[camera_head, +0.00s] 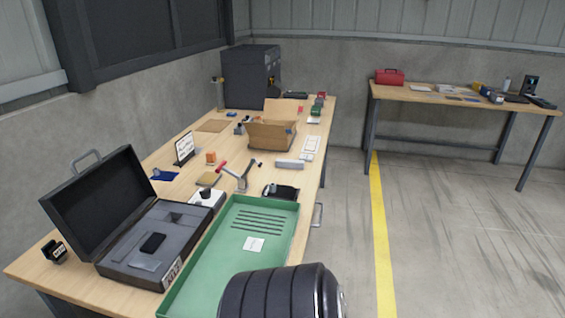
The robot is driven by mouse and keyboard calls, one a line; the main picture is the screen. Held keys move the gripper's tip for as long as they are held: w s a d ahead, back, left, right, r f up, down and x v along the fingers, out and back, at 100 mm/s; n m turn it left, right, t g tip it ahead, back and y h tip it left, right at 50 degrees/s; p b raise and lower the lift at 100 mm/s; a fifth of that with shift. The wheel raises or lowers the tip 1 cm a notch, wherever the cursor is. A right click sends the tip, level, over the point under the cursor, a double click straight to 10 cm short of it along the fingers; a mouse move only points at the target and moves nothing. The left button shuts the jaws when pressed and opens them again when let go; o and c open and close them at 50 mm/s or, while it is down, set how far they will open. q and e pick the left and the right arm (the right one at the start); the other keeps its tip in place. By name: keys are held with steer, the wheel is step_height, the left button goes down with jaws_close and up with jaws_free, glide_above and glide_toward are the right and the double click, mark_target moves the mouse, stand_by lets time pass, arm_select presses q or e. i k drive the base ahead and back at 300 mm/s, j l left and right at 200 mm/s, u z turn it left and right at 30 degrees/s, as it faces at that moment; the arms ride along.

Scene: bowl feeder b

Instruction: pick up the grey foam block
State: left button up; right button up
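A small light grey block (290,164) lies flat on the long wooden workbench, just beyond the black pouch-like item and in front of the open cardboard box. It looks like the grey foam block, but it is too small in view to tell the material. Nothing touches it from above. Neither of my grippers is in view.
A cardboard box (270,137) stands behind the block. A dark ribbed cylinder covers the tray's near right part. The floor at right is clear.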

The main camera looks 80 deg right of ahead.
mark_target(288, 164)
steer(key=z, duration=2.8)
steer(key=i+l+u, duration=0.1)
steer(key=i+l, duration=0.15)
steer(key=i+l+u, duration=0.1)
steer(key=l, duration=0.3)
steer(key=i+l+u, duration=0.1)
steer(key=i+l, duration=0.2)
steer(key=i+l+u, duration=0.1)
steer(key=l, duration=0.35)
steer(key=i, duration=0.1)
